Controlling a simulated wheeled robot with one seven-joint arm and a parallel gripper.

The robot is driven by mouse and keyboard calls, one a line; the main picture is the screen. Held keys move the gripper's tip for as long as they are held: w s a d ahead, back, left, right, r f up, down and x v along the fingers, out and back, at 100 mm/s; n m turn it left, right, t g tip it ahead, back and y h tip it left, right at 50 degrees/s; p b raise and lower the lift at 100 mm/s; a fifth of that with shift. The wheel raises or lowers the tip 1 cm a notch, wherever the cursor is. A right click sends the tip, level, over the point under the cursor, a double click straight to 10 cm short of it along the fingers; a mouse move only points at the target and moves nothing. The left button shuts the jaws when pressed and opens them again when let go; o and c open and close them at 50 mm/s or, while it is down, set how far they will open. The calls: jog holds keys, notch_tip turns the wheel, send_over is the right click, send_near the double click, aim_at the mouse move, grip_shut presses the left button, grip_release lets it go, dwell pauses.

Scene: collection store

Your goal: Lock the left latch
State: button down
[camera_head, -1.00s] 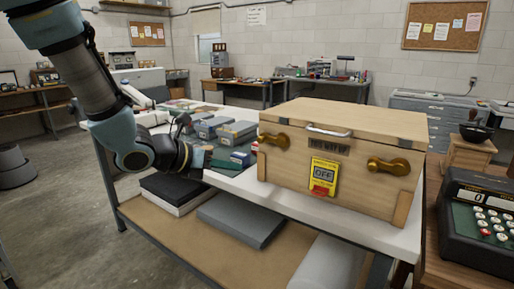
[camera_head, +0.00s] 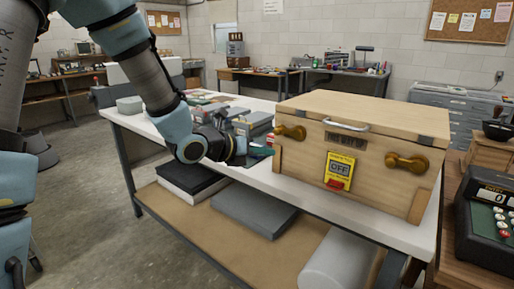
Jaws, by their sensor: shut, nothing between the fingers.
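A pale wooden box (camera_head: 350,125) with a closed lid stands on the white-topped table. Its front has a brass left latch (camera_head: 291,132) near the left end, lying roughly level, and a matching right latch (camera_head: 407,162). My gripper (camera_head: 256,152) is shut and empty, to the left of the box and a little below the left latch. There is a small gap between it and the latch. The fingertips are small and dark, and hard to make out against the things behind them.
A yellow and red OFF tag (camera_head: 339,170) sits between the latches. Grey cases (camera_head: 250,123) stand on the table behind my gripper. A metal handle (camera_head: 345,125) is on the box. A cash register (camera_head: 488,215) stands at the right. Floor is clear at the left.

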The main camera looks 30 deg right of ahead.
aim_at(286, 133)
jog(key=shift+w+d+r+p, duration=0.3)
jog(key=shift+w+d+p, duration=0.1)
jog(key=shift+d+p, duration=0.3)
jog(key=shift+w+d+r+p, duration=0.25)
jog(key=shift+w+d+p, duration=0.1)
jog(key=shift+d+p, duration=0.3)
jog(key=shift+w+d+r+p, duration=0.3)
jog(key=shift+w+d+p, duration=0.15)
jog(key=shift+d, duration=0.4)
